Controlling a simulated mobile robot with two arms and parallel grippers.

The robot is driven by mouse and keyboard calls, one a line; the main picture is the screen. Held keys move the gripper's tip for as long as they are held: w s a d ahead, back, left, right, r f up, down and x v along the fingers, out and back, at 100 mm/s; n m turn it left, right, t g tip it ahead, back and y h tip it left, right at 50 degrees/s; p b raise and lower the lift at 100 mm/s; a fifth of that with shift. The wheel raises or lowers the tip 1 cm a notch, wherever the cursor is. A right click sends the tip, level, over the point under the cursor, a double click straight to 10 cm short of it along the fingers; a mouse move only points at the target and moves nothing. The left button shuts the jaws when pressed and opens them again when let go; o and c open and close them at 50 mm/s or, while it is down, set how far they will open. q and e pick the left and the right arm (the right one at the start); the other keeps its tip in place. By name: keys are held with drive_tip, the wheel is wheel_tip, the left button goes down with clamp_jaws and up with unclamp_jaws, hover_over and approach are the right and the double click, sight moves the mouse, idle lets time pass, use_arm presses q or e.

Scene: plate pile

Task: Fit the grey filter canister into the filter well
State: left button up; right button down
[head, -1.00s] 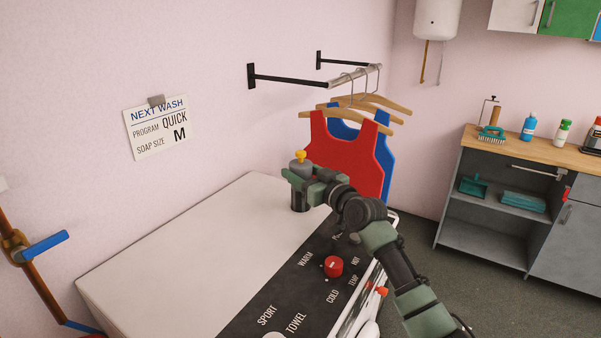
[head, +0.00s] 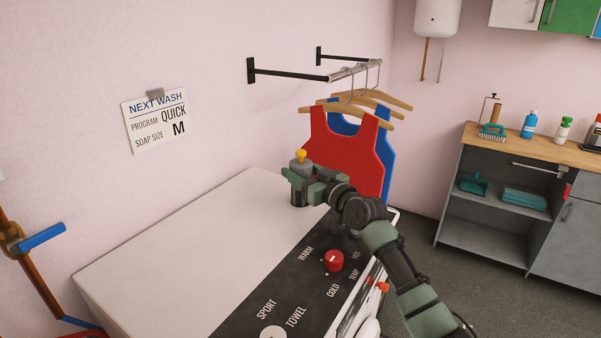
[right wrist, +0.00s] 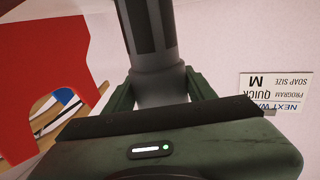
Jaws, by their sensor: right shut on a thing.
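The grey filter canister (head: 299,165) has a yellow knob on top and a dark lower body. It stands about upright over the far right part of the washer's white top. My right gripper (head: 294,174) is shut around its grey upper part. In the right wrist view the canister (right wrist: 157,85) sits between the fingers, and its dark body runs out of the picture. The filter well is hidden behind the canister and gripper, or cannot be told apart from the dark body. I cannot tell how deep the lower end sits. My left gripper is not in view.
The washer's white top (head: 180,245) is otherwise clear. Its dark control panel (head: 305,280) has a red knob (head: 334,261). Red (head: 340,145) and blue vests hang close behind the gripper. A brown pole with a blue bar (head: 42,237) stands at left.

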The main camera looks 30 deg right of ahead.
drive_tip(key=shift+a+f, duration=0.1)
drive_tip(key=shift+f, duration=0.25)
drive_tip(key=shift+c, duration=2.1)
unclamp_jaws()
drive_tip(key=shift+f, duration=0.3)
drive_tip(key=shift+s, duration=0.1)
drive_tip(key=shift+s+f, duration=0.1)
drive_tip(key=shift+s, duration=0.15)
drive_tip(key=s, duration=0.2)
drive_tip(key=s+b, duration=0.1)
drive_tip(key=s, duration=0.1)
drive_tip(key=s+d, duration=0.1)
drive_tip(key=s, duration=0.1)
drive_tip(key=shift+s+r+b, duration=0.15)
drive_tip(key=shift+r+b, duration=0.15)
drive_tip(key=shift+b, duration=0.1)
drive_tip(key=shift+s+d+r, duration=0.1)
drive_tip(key=shift+s, duration=0.25)
